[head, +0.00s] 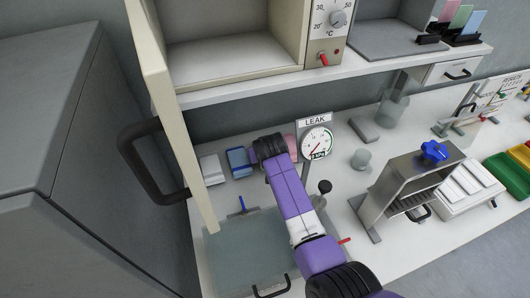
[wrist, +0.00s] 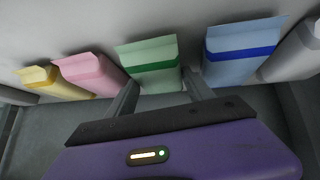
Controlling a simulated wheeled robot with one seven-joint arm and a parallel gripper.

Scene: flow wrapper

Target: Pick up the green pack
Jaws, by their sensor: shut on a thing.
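The green pack (wrist: 152,65), pale green with a darker green band, stands in the middle of the wrist view. My gripper (wrist: 160,84) has one finger on each side of its lower part and is shut on it. The pack appears to be still in its row, close to the wall or bench surface; whether it touches the bench cannot be told. In the head view my wrist and arm hide the green pack and the fingertips.
A blue pack (wrist: 241,55) and a pink pack (wrist: 90,72) flank the green one closely. A yellow pack (wrist: 55,84) and a whitish pack (wrist: 298,52) stand farther out. A leak gauge (head: 317,143) stands right of my wrist; an open oven door (head: 172,120) stands left.

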